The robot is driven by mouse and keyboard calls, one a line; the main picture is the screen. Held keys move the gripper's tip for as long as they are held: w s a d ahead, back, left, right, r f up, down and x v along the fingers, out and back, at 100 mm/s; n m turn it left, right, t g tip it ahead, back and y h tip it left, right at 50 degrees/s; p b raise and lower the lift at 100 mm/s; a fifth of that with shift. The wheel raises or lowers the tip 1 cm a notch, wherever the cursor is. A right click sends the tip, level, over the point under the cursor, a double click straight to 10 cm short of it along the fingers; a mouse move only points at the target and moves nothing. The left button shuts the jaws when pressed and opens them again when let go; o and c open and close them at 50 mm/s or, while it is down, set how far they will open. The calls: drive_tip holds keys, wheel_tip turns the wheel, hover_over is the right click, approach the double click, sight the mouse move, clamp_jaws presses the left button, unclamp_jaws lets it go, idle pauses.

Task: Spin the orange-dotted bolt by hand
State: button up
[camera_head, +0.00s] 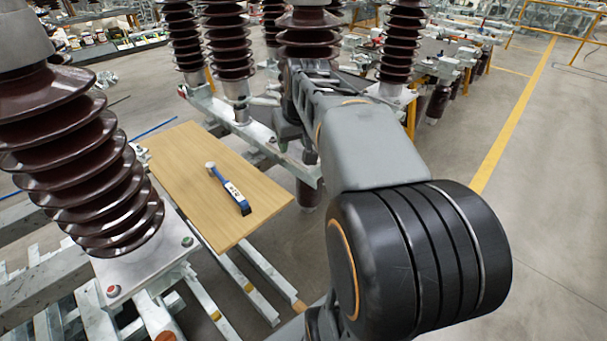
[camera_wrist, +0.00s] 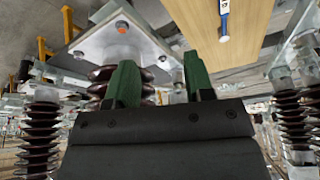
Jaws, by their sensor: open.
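In the wrist view, a bolt with an orange dot (camera_wrist: 122,27) sits near the corner of a pale metal plate (camera_wrist: 105,42). My gripper (camera_wrist: 160,76) has two green fingers spread apart with nothing between them. The orange-dotted bolt appears above the left finger in the picture, apart from the fingers. In the head view I cannot make out my gripper; my arm reaches away toward the brown insulators. I cannot tell which bolt in the head view is the orange-dotted one.
A wooden board (camera_head: 190,165) bears a blue-handled tool (camera_head: 230,190). A large brown insulator (camera_head: 75,160) stands at left on a plate with red-dotted (camera_head: 113,290) and green-dotted (camera_head: 187,241) bolts. More insulators (camera_head: 228,50) stand behind. Open floor (camera_head: 560,170) lies to the right.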

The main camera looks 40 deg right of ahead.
drive_tip(key=w+d+f+b, duration=0.2)
drive_tip(key=d+b, duration=0.1)
drive_tip(key=d, duration=0.6)
drive_tip(key=shift+m, duration=0.4)
drive_tip(key=b+x, duration=0.2)
drive_tip(key=x, duration=1)
drive_tip(key=shift+w+f, duration=0.25)
drive_tip(key=shift+w, duration=0.05)
clamp_jaws()
